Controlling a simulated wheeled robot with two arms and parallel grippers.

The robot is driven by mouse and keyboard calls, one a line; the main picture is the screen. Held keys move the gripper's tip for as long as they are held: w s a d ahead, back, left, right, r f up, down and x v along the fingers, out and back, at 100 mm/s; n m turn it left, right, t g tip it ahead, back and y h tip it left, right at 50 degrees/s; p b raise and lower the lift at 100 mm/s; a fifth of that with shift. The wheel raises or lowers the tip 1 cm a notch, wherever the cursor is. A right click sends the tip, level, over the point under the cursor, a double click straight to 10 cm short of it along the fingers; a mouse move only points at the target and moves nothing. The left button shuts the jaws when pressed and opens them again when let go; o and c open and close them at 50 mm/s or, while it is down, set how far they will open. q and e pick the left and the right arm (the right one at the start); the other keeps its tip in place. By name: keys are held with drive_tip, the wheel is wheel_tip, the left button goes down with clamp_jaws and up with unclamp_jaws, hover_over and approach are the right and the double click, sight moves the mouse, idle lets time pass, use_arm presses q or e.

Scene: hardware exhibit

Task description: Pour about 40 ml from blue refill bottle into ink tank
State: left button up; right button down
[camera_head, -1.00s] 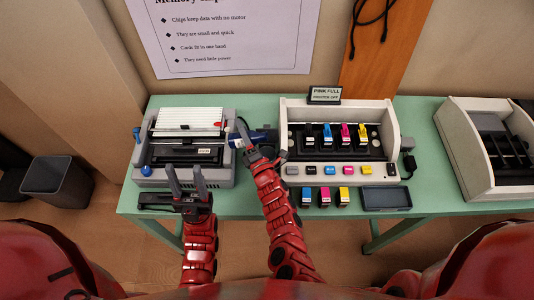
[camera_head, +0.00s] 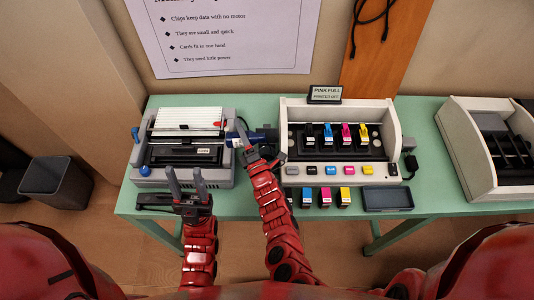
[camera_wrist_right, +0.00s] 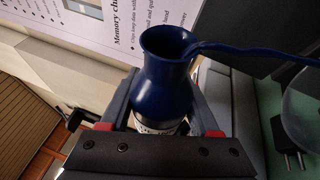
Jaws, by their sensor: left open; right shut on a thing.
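The blue refill bottle (camera_head: 268,135) is held lying well over between the two machines in the head view. My right gripper (camera_head: 254,139) is shut on it. In the right wrist view the dark blue neck and open mouth of the bottle (camera_wrist_right: 165,75) stand between the fingers. A thin blue stream of ink (camera_wrist_right: 255,51) runs from its mouth to the right edge of that view. A clear, rounded vessel (camera_wrist_right: 302,105), perhaps the ink tank, is partly in view at the right. Its fill level cannot be read. My left gripper (camera_head: 187,178) is open and empty.
A grey machine (camera_head: 222,178) stands behind my left gripper. A cream printer (camera_head: 390,125) with coloured cartridges stands to the right. Several loose cartridges (camera_head: 326,197) and a dark tray (camera_head: 387,199) lie in front of it on the green table (camera_head: 425,150).

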drive_tip(key=shift+a+f+b, duration=0.2)
drive_tip(key=shift+a+b, duration=0.1)
drive_tip(key=shift+a, duration=0.3)
drive_tip(key=shift+f+m+t+b, duration=0.45)
drive_tip(key=shift+m+b, duration=0.25)
drive_tip(key=shift+b, duration=0.2)
idle(0.8)
